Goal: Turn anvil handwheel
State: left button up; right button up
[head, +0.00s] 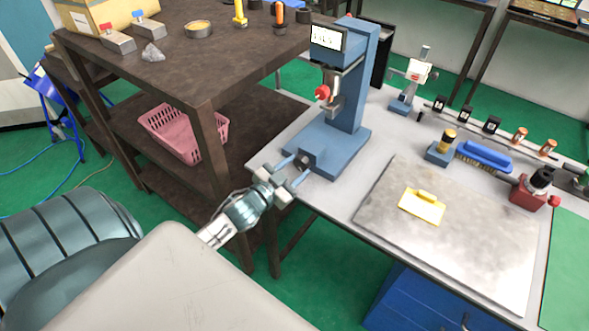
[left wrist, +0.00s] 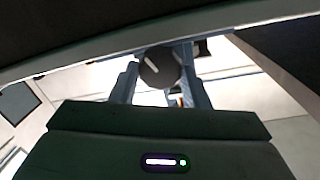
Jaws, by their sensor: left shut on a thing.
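The blue hardness-tester-like machine (head: 345,105) stands at the left end of the grey bench, with a display on top and a red knob (head: 322,92) on its head. At the front of its base is a small dark round handwheel (head: 303,161). In the left wrist view the handwheel (left wrist: 160,68) shows as a black disc with a white line, tilted from vertical. My left gripper (head: 290,172) reaches it from the front left. Its fingers (left wrist: 161,80) lie on both sides of the disc, shut on it. My right gripper is not in view.
A brown shelf unit (head: 200,85) with a pink basket (head: 180,132) stands close to the left of my arm. A blue brush (head: 484,157) and several small fixtures line the back.

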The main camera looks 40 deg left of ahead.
pick_arm(q)
jog(key=n+b, duration=0.1)
jog(key=n, duration=0.2)
jog(key=shift+f+n+b, duration=0.3)
jog(key=shift+b, duration=0.1)
jog(key=n+b, duration=0.3)
jog(key=shift+f+t+h, duration=0.1)
jog(key=shift+t+h, duration=0.2)
jog(key=shift+t, duration=0.1)
jog(key=n+b, duration=0.2)
jog(key=n, duration=0.1)
jog(key=shift+n+b, duration=0.7)
jog(key=shift+n, duration=0.1)
jog(key=shift+r, duration=0.2)
jog(key=o, duration=1)
jog(key=shift+c, duration=0.2)
jog(key=shift+s, duration=0.1)
